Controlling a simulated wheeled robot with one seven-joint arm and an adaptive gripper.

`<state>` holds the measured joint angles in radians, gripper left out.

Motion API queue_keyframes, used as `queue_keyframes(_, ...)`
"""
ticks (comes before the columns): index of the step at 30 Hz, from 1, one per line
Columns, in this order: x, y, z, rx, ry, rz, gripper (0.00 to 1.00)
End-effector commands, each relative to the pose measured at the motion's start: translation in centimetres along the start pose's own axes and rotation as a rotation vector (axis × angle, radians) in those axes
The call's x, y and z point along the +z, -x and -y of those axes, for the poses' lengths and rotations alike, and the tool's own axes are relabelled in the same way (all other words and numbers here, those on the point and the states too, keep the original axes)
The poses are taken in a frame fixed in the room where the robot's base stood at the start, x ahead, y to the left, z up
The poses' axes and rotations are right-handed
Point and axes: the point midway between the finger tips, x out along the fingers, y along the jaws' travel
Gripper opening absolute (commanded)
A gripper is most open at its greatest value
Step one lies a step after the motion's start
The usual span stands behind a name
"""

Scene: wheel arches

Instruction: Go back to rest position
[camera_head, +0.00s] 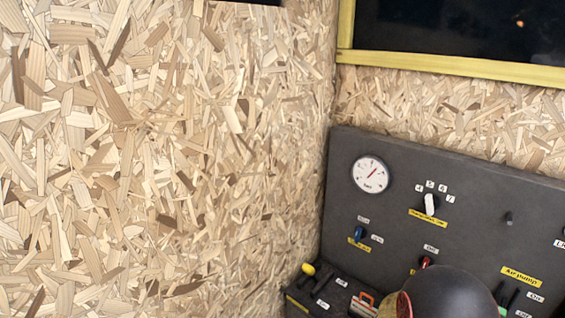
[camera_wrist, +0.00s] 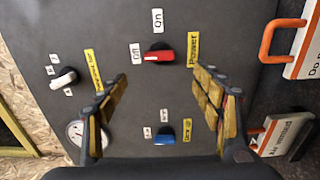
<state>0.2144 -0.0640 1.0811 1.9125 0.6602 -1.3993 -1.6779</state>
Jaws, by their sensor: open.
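My gripper (camera_wrist: 159,74) is open in the wrist view, its two yellow-padded fingers spread apart with nothing between them. It faces a dark grey control panel (camera_wrist: 110,25). A red knob (camera_wrist: 160,55) with "On" and "Off" labels shows between and beyond the fingertips. A blue knob (camera_wrist: 165,135) shows lower, between the fingers. A white knob (camera_wrist: 64,78) and a round gauge (camera_wrist: 76,132) lie to the left, the gauge partly behind the left finger. In the head view, a dark rounded shape at the bottom hides part of the panel (camera_head: 460,185); the fingers cannot be made out there.
In the head view, a chipboard wall (camera_head: 150,150) fills the left side. A yellow-framed dark window (camera_head: 450,67) is above the panel. A lower console (camera_head: 320,290) with a yellow knob juts out below. Orange-handled signs (camera_wrist: 305,45) stand right in the wrist view.

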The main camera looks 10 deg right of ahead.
Motion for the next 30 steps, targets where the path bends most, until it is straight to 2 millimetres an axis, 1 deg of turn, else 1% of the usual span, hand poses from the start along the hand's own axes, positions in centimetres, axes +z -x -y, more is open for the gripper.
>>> queue_keyframes(2,-0.1,0.0,1.2,-0.043,-0.066,-0.004,0.67)
queue_keyframes(5,-0.9,0.5,4.7,-0.178,-0.198,-0.018,0.67)
queue_keyframes(6,-1.2,1.1,6.7,-0.253,-0.252,-0.023,0.67)
queue_keyframes(8,-1.8,2.4,9.5,-0.373,-0.334,-0.023,0.67)
queue_keyframes(9,-2.3,3.3,11.1,-0.454,-0.387,-0.019,0.67)
queue_keyframes(10,-2.7,4.0,12.1,-0.513,-0.429,-0.013,0.67)
queue_keyframes(12,-3.8,5.8,13.6,-0.647,-0.522,0.005,0.67)
queue_keyframes(14,-4.8,7.6,14.3,-0.758,-0.596,0.028,0.67)
queue_keyframes(15,-5.4,8.8,14.4,-0.829,-0.641,0.046,0.67)
queue_keyframes(17,-6.4,10.8,14.2,-0.931,-0.699,0.077,0.67)
queue_keyframes(18,-6.9,12.2,13.8,-0.995,-0.732,0.100,0.67)
queue_keyframes(20,-7.5,14.3,12.9,-1.086,-0.772,0.140,0.67)
queue_keyframes(22,-8.0,16.9,11.4,-1.184,-0.805,0.191,0.67)
queue_keyframes(26,-7.8,21.9,7.4,-1.329,-0.832,0.299,0.67)
queue_keyframes(27,-7.4,23.5,5.9,-1.362,-0.831,0.334,0.67)
queue_keyframes(29,-6.6,25.7,3.6,-1.400,-0.826,0.384,0.67)
queue_keyframes(30,-5.9,27.1,2.0,-1.418,-0.818,0.414,0.67)
